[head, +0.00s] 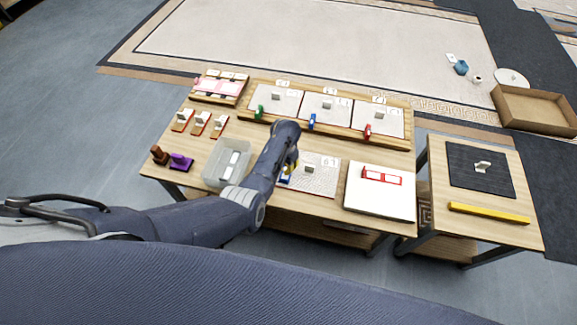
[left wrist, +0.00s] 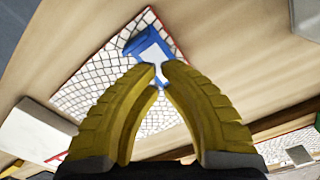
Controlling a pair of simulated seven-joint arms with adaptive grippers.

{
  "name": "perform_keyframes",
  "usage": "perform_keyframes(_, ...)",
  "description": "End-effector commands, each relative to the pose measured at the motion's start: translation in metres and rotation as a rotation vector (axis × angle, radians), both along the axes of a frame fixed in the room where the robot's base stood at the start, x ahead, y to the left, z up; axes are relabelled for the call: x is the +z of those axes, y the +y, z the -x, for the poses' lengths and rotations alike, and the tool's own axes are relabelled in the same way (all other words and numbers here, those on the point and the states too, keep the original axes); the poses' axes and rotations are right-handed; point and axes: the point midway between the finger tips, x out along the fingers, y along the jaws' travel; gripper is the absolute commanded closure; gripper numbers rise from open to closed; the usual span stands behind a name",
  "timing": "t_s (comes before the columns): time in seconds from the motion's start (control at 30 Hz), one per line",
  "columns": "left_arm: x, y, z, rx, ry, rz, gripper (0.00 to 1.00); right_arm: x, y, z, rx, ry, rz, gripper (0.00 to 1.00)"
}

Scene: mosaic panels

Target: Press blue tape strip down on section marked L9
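The near mosaic panel (head: 316,182), a white tile grid with red edging, lies on the main table. Its small label (head: 330,161) appears to read L9 upside down. The blue tape strip (head: 284,179) shows at the panel's left side, partly hidden by my arm. In the left wrist view the strip (left wrist: 148,43) has a pale centre and lies over one end of the tile grid (left wrist: 100,82). My left gripper (left wrist: 159,68) points down there, its yellow fingertips almost together on the strip's narrow part. Whether the strip touches the panel is unclear. My right gripper is not in view.
A clear bin (head: 228,163) stands left of my left gripper. A white board (head: 380,198) with a red frame lies to the right. Behind, a wooden tray (head: 413,125) holds several panels with green, blue and red clips. A side table (head: 490,232) stands further right.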

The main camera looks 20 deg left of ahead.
Motion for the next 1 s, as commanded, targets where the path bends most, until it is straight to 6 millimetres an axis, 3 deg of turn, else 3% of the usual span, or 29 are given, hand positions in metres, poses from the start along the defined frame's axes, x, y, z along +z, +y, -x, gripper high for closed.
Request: perform_keyframes(1.0,-0.01,0.0,0.0,-0.001,0.001,0.0,1.0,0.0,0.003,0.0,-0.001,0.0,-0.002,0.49)
